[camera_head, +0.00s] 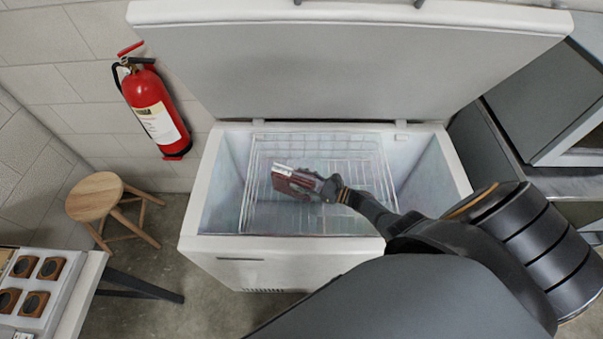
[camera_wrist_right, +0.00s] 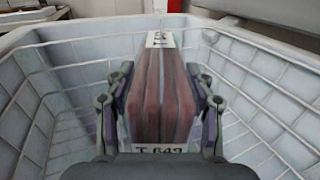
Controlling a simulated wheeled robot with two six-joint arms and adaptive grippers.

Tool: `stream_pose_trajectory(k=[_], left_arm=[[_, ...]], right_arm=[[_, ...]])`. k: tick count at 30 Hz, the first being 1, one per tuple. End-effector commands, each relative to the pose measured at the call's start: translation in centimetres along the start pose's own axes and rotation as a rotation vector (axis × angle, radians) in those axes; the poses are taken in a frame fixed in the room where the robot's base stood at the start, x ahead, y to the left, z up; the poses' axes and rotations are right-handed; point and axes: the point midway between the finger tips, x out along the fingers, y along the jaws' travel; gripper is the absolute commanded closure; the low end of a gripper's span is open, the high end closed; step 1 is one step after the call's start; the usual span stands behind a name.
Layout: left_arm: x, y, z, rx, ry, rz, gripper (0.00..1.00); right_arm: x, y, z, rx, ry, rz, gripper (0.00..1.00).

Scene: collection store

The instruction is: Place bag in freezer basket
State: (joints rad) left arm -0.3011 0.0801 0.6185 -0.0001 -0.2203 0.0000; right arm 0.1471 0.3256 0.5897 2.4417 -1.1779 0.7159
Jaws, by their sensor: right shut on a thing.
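A dark red bag or packet with white labels at its ends shows in the head view (camera_head: 296,182) and in the right wrist view (camera_wrist_right: 160,95). My right gripper (camera_head: 312,184) is shut on it, with one finger on each side in the right wrist view (camera_wrist_right: 160,110). The white wire freezer basket (camera_head: 262,215) sits inside the open chest freezer (camera_head: 215,190). The bag is over or within the basket; in the right wrist view the basket walls (camera_wrist_right: 50,110) rise on both sides of it. Whether the bag touches the basket floor cannot be told. My left gripper is not in view.
The freezer lid (camera_head: 340,65) stands open at the back. A table with a tray of several dark square items (camera_head: 35,290) is at the lower left. Grey cabinets (camera_head: 545,90) stand at right.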

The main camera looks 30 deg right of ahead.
Motion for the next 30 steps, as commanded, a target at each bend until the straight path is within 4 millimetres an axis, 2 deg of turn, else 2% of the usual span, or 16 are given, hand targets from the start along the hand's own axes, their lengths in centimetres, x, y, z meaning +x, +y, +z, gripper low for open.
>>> stream_pose_trajectory(k=[11, 12, 16, 25, 29, 30], left_arm=[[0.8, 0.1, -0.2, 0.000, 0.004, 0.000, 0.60], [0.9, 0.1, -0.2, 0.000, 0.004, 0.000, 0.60], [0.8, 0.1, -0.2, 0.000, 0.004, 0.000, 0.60], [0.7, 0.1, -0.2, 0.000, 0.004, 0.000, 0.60], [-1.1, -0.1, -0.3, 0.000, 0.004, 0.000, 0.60], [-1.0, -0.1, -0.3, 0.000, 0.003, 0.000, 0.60]], right_arm=[[0.0, -0.1, -0.7, -0.001, -0.003, 0.000, 0.94], [0.0, 0.0, -0.8, 0.000, 0.000, 0.000, 0.41], [0.0, 0.0, -0.8, 0.000, 0.000, 0.000, 0.23], [0.0, 0.0, -0.6, 0.000, 0.000, 0.000, 0.23], [0.0, -0.1, 1.1, -0.001, -0.001, -0.001, 0.23], [-0.6, 0.0, 0.8, 0.000, 0.004, -0.001, 0.23]])
